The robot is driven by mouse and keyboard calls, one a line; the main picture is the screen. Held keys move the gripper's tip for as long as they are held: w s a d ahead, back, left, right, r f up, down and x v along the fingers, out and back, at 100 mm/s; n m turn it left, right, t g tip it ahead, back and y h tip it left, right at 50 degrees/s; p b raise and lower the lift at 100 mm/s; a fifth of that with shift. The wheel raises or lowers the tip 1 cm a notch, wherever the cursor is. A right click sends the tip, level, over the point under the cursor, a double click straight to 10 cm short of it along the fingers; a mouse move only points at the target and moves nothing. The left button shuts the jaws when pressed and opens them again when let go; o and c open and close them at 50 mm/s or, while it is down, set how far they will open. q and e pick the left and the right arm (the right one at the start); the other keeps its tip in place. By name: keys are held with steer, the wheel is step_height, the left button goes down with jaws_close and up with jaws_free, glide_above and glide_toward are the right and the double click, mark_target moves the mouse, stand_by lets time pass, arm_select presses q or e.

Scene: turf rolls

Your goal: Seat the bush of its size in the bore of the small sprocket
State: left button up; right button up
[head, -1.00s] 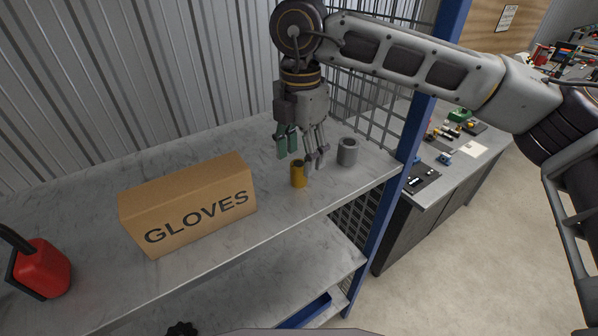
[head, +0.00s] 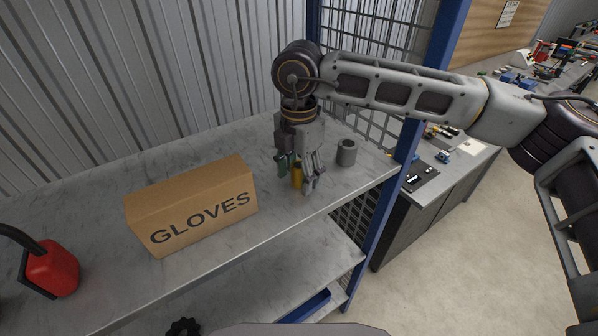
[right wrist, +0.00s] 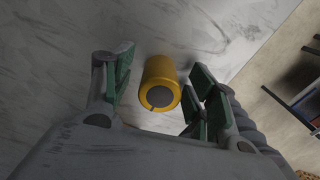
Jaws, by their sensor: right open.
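A yellow cylindrical bush (head: 297,176) stands upright on the upper shelf. In the right wrist view the yellow bush (right wrist: 162,70) shows a dark round end with a slit in its rim. A wider grey bush (head: 346,153) with an open bore stands to its right. My right gripper (head: 299,172) points down with its fingers on either side of the yellow bush. In the right wrist view the gripper (right wrist: 163,84) is open, with a gap on both sides of the bush. A black toothed part (head: 183,328), possibly a sprocket, is cut off at the bottom edge. My left gripper is not in view.
A cardboard GLOVES box (head: 193,206) lies left of the bushes, and a red can (head: 53,268) stands farther left. A blue post (head: 404,150) and mesh panel bound the shelf at right. A blue tray (head: 306,306) is on a lower shelf.

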mark_target(298, 165)
stand_by(0.3)
steer(key=c, duration=1.3)
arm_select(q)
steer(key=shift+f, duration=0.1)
arm_select(e)
steer(key=shift+o, duration=0.2)
steer(key=shift+r, duration=0.15)
steer(key=shift+r+b, duration=0.75)
steer(key=shift+r, duration=0.9)
arm_select(q)
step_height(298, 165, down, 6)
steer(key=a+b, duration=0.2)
steer(key=b, duration=0.2)
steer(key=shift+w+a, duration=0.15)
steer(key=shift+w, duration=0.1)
arm_select(e)
steer(key=s+d, duration=1)
steer(key=s, duration=0.5)
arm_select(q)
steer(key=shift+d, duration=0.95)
